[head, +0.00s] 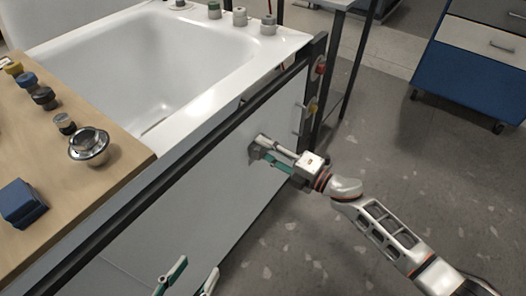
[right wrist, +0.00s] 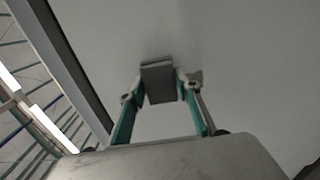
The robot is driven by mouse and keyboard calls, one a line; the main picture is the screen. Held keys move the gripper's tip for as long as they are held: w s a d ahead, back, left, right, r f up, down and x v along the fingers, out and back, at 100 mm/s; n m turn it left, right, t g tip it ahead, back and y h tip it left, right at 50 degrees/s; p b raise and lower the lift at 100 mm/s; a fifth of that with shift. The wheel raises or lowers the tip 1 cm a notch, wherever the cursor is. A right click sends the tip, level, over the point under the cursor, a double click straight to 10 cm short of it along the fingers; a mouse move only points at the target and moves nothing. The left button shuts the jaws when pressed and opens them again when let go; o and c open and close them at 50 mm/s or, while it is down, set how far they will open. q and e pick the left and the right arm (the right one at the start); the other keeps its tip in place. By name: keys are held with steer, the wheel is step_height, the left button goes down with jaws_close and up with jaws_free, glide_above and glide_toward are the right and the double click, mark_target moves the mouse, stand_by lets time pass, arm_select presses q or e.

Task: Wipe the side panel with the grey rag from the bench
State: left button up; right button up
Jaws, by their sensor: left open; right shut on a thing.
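The side panel (head: 190,200) is the pale upright face below the dark frame of the white tub. My right gripper (head: 256,150) is shut on the grey rag (head: 252,157) at the panel's upper right part. In the right wrist view the rag (right wrist: 157,82) is a small dark grey block between the fingertips of my right gripper (right wrist: 158,88). It lies against or very close to the panel (right wrist: 225,50). My left gripper (head: 190,275) is open and empty at the bottom edge of the head view, in front of the panel's lower part.
The white tub (head: 160,70) has several fittings on its far rim. A wooden bench top (head: 110,175) at the left carries a chrome drain (head: 88,147), a blue box (head: 20,203) and several knobs. A blue cabinet (head: 460,70) stands far right.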

mark_target(265, 150)
steer(key=shift+r, duration=0.15)
arm_select(q)
steer(key=shift+w+r+p, duration=0.2)
steer(key=shift+r+p, duration=0.1)
steer(key=shift+r, duration=0.3)
steer(key=shift+w+r+p, duration=0.2)
steer(key=shift+r+p, duration=0.05)
steer(key=shift+r, duration=0.3)
arm_select(e)
steer(key=shift+v, duration=3)
arm_select(q)
steer(key=shift+w+r+t, duration=0.1)
steer(key=shift+r+t, duration=0.2)
steer(key=shift+r, duration=0.15)
arm_select(e)
steer(key=v, duration=0.3)
